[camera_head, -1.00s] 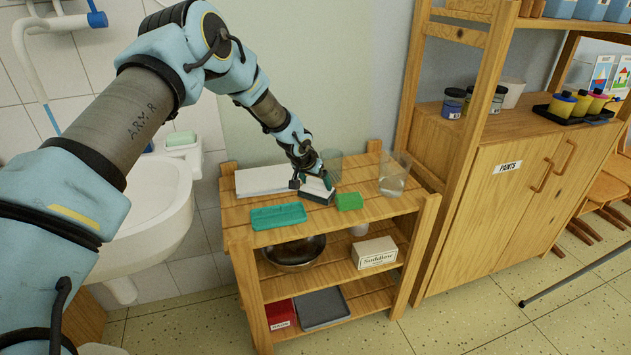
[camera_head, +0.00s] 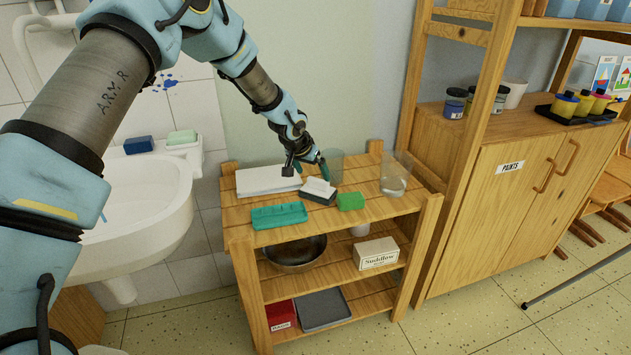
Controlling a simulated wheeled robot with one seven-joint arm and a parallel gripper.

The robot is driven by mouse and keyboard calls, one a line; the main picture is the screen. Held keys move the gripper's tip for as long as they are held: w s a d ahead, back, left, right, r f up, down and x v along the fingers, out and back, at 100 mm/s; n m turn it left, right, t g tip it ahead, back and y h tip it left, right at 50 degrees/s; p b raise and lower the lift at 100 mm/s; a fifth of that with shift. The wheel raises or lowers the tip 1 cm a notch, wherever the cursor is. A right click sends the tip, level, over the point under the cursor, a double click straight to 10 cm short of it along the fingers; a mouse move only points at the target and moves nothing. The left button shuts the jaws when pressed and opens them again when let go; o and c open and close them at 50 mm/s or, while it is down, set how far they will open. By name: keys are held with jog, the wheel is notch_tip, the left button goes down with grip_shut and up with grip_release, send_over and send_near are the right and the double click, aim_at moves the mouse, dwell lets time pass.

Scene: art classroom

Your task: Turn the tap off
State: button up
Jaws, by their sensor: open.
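The white washbasin (camera_head: 140,195) is at the left. A curved white pipe (camera_head: 24,45) rises on the tiled wall above it. My arm crosses in front of this area, so a tap handle and any running water cannot be made out. My gripper (camera_head: 306,173) is open over the top of the wooden shelf unit, far to the right of the basin. It is just above a block with a white top and dark base (camera_head: 318,190), with nothing visibly held.
On the shelf unit (camera_head: 300,226) are white paper (camera_head: 265,180), a teal tray (camera_head: 279,216), a green block (camera_head: 350,201) and a clear beaker (camera_head: 394,180). A blue sponge (camera_head: 138,145) and green soap (camera_head: 182,137) sit at the basin's back. A tall cabinet (camera_head: 500,210) stands right.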

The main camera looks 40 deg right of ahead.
jog(key=v, duration=0.6)
jog(key=shift+b, duration=0.3)
